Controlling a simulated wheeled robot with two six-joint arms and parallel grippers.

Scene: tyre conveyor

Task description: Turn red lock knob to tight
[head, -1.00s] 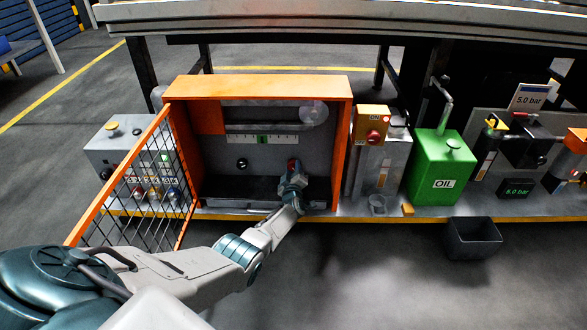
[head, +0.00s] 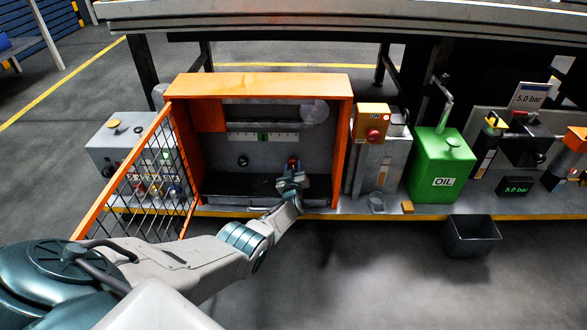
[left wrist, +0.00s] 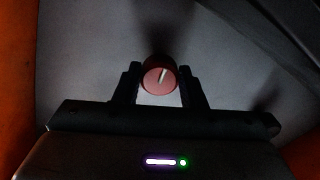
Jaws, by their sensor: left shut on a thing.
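The red lock knob (head: 293,161) is on the grey back panel inside the orange cabinet, at the lower right. My left gripper (head: 292,172) reaches into the cabinet from the front and is at the knob. In the left wrist view the round red knob (left wrist: 159,79) sits between the two dark fingers (left wrist: 160,88), and the gripper is shut on it. A white line on the knob's face leans a little right of upright in that view. I cannot read any tight marking. My right gripper is not in view.
The orange cabinet (head: 262,84) has its mesh door (head: 120,185) swung open to the left, beside my left arm. A black knob (head: 243,161) sits left on the panel.

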